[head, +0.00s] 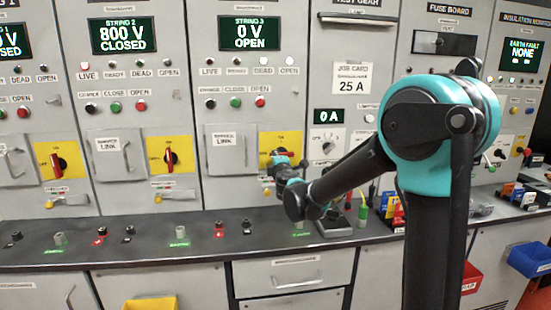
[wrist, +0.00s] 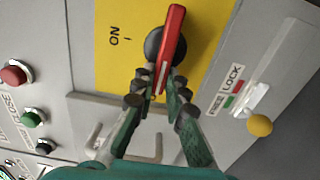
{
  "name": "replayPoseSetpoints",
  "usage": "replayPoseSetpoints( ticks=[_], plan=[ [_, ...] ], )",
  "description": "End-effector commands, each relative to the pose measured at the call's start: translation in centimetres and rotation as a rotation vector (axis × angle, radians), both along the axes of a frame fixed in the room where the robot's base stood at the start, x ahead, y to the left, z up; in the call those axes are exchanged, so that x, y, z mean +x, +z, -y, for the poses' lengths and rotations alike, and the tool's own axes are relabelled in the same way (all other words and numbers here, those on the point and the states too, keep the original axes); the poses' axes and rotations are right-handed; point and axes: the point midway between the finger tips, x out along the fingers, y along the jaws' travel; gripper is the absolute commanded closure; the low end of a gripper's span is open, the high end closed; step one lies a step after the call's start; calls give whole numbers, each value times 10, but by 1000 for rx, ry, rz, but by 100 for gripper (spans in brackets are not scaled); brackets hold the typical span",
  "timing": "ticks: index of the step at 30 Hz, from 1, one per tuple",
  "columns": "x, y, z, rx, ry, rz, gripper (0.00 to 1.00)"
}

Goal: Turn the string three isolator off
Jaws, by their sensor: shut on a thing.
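The string three isolator has a red handle (wrist: 172,40) on a dark round hub in the wrist view, mounted on a yellow plate (wrist: 120,60) marked ON. In the head view, its yellow plate (head: 267,142) is under the STRING 3 display (head: 249,34), which reads 0 V OPEN. My gripper (wrist: 159,84) is shut on the free end of the red handle, a finger on each side. The handle tilts slightly in the wrist view and looks roughly sideways in the head view (head: 284,154), partly hidden by my gripper. No OFF mark is visible.
In the wrist view, a yellow-knobbed slider (wrist: 260,125) sits beside a FREE/LOCK label (wrist: 228,92). The string 2 isolator (head: 170,156) stands left, under a display reading 800 V CLOSED. The bench (head: 200,250) below carries several small terminals.

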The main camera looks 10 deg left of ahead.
Motion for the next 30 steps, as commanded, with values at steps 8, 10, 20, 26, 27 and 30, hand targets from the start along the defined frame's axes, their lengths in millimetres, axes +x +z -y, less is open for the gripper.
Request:
replayPoseSetpoints(
  ticks=[8,10,20,26,27,30],
  plan=[
    [-1,-1,-1,-1,2,0,100],
    [-1,-1,-1,0,2,0,80],
    [0,0,0,0,1,0,66],
    [-8,0,2,0,1,0,66],
    [-13,0,3,0,1,0,66],
    [-29,0,8,0,2,0,66]
  ],
)
